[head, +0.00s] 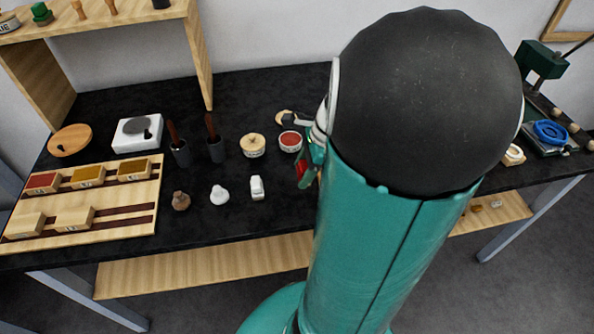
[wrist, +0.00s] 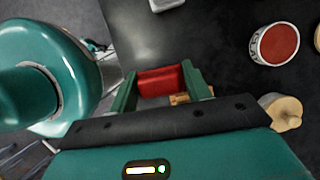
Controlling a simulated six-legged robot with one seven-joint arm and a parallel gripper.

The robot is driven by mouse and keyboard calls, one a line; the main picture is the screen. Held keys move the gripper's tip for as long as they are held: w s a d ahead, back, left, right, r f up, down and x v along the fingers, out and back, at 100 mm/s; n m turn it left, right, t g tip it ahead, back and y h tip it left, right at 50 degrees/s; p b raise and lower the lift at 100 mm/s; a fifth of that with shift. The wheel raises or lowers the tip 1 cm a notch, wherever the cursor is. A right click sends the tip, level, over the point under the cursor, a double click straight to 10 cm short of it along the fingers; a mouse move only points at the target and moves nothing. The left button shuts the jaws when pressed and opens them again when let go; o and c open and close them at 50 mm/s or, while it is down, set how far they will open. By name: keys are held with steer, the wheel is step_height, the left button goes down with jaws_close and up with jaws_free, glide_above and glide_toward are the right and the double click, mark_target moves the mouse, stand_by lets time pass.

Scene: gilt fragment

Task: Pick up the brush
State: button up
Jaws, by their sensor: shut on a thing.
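In the wrist view my gripper (wrist: 159,72) has its two green fingers shut on a red piece (wrist: 160,83), with a small wooden part (wrist: 179,99) beside it. I take this to be the brush, but most of its shape is hidden by the gripper. In the head view my gripper (head: 307,176) shows low beside my arm, over the black bench, with a bit of red at its fingers. My arm hides the rest of it. Whether the held thing touches the bench cannot be told.
A tub of red stuff (head: 290,141) and a round wooden-topped pot (head: 252,146) stand near my gripper. A wooden tray (head: 130,213) lies far left.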

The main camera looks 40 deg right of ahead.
steer(key=s+r, duration=0.5)
steer(key=s, duration=0.5)
steer(key=shift+s+r, duration=0.15)
steer(key=shift+r, duration=0.15)
steer(key=o, duration=0.4)
steer(key=c, duration=0.3)
